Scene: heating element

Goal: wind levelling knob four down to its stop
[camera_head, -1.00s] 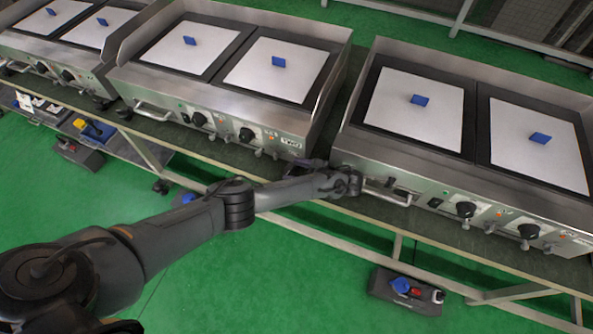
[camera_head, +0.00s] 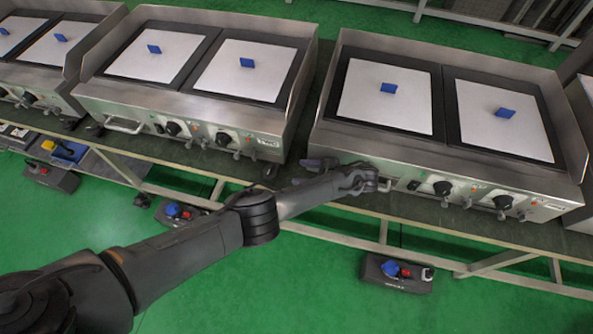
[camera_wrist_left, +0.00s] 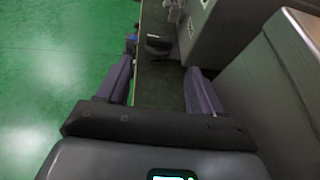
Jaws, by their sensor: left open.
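Several griddles stand on the bench on short dark feet. The knob numbered four is not marked in any view. A dark levelling foot (camera_head: 271,170) shows under the right front corner of the middle griddle (camera_head: 190,115). A dark foot also stands on the bench ahead of my fingers in the left wrist view (camera_wrist_left: 158,44). My left gripper (camera_head: 302,172) is low at the front left corner of the right griddle (camera_head: 450,170), pointing left toward that foot. Its fingers are apart with nothing between them in the left wrist view (camera_wrist_left: 160,68). My right gripper is not in view.
The right griddle's side wall (camera_wrist_left: 270,85) rises close to the right of my fingers in the left wrist view. A handle (camera_head: 384,185) and black control knobs (camera_head: 437,188) line its front. Dark boxes with blue and red parts (camera_head: 397,272) sit below. Open green floor (camera_head: 270,290) lies in front.

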